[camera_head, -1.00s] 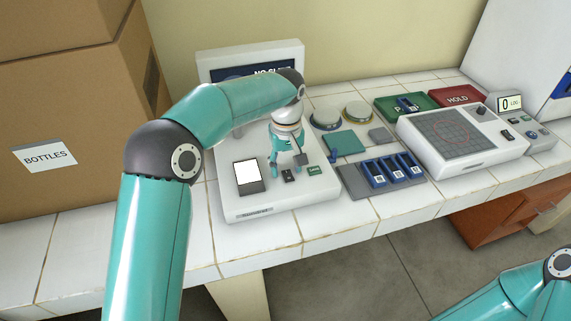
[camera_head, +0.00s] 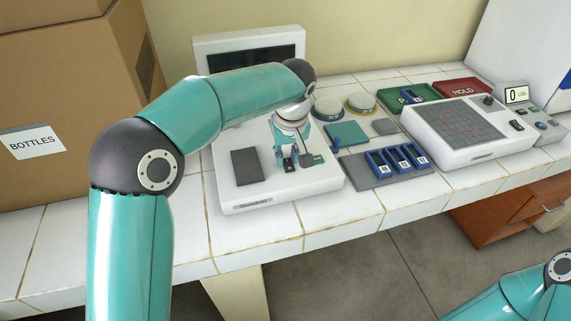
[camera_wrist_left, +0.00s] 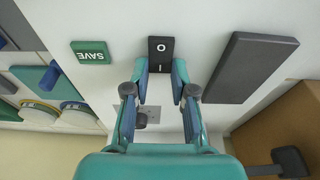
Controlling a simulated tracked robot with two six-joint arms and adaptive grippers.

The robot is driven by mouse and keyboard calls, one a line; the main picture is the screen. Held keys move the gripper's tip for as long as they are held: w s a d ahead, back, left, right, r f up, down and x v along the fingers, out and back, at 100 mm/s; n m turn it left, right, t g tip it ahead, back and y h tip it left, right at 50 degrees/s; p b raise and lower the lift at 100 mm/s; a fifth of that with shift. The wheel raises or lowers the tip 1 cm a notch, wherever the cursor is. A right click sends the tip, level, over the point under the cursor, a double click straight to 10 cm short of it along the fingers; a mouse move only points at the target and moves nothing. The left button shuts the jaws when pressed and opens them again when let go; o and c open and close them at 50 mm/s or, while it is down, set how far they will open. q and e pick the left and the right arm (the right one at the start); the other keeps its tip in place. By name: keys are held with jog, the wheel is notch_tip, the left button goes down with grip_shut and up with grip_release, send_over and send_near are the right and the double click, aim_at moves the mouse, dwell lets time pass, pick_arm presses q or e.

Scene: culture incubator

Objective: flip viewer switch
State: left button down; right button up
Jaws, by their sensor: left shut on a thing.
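The viewer (camera_head: 225,203) is a white box with a dark screen (camera_head: 250,58) behind it and a dark, unlit panel (camera_head: 247,167) on its top. The panel also shows in the left wrist view (camera_wrist_left: 248,67). The viewer switch (camera_wrist_left: 160,52) is a small black rocker marked O and I. My left gripper (camera_head: 290,160) points down at the viewer's top. In the left wrist view its fingertips (camera_wrist_left: 160,75) are closed in on both sides of the switch. My right gripper is out of view.
A green SAVE button (camera_wrist_left: 92,53) is beside the switch. To the viewer's right are a rack of blue holders (camera_head: 385,178), round dishes (camera_head: 328,107), a green tray (camera_head: 392,95), a red HOLD tray (camera_head: 455,89) and a white device (camera_head: 470,150). A BOTTLES box (camera_head: 65,95) stands left.

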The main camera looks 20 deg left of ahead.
pick_arm(q)
jog(key=shift+s+f, duration=0.15)
jog(key=shift+f, duration=0.1)
jog(key=shift+r, duration=0.2)
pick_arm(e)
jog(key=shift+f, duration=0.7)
pick_arm(q)
jog(key=c, duration=1)
grip_release()
jog(key=shift+o, duration=0.2)
jog(key=shift+r, duration=0.1)
jog(key=v, duration=1.1)
jog(key=shift+s+d+r, duration=0.25)
jog(key=shift+s+r, duration=0.05)
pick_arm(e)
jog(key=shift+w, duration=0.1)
